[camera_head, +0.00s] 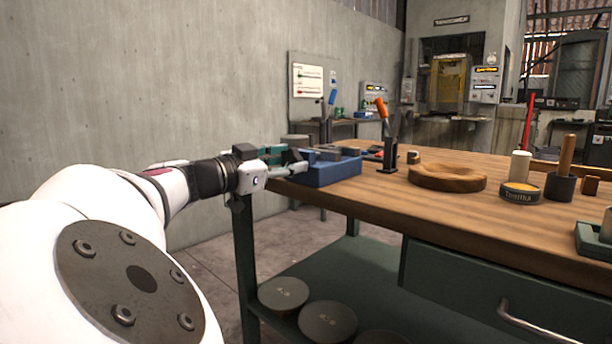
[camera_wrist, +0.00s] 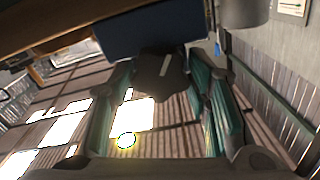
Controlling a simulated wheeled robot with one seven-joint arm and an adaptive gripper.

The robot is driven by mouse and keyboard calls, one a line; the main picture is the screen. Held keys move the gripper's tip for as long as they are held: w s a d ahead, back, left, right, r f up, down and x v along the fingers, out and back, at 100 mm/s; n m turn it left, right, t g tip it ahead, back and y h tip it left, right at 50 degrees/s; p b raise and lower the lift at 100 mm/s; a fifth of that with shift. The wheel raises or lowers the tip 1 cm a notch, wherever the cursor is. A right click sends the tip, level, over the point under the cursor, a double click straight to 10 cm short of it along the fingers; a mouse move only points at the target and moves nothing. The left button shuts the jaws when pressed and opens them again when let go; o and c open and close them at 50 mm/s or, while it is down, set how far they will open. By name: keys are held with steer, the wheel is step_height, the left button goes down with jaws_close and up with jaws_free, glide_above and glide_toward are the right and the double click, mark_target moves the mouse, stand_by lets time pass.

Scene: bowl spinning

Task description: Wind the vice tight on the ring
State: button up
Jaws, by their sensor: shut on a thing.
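The blue vice (camera_head: 332,172) stands at the left corner of the wooden bench, with grey metal parts on its top. My gripper (camera_head: 290,162) is at the vice's left end. In the wrist view my gripper (camera_wrist: 168,82) has its teal-padded fingers on either side of a dark handle part (camera_wrist: 165,88) with a light slot, and is shut on it. The blue vice body (camera_wrist: 150,35) lies just beyond that part. I cannot make out the ring in either view.
On the bench (camera_head: 520,222) are an orange-handled tool in a dark stand (camera_head: 388,155), a round brown leather pad (camera_head: 447,178), a labelled tin (camera_head: 520,193) and a dark pot (camera_head: 560,188). Round discs (camera_head: 328,320) lie on the lower shelf. A concrete wall (camera_head: 150,90) stands behind.

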steer(key=shift+f+m+b, duration=0.2)
steer(key=shift+m+b, duration=0.25)
steer(key=shift+m, duration=0.15)
steer(key=o, duration=1.2)
steer(key=shift+c, duration=0.2)
steer(key=shift+r, duration=0.1)
steer(key=shift+s+a, duration=0.1)
steer(key=v, duration=1.1)
steer(key=shift+s+a, duration=0.3)
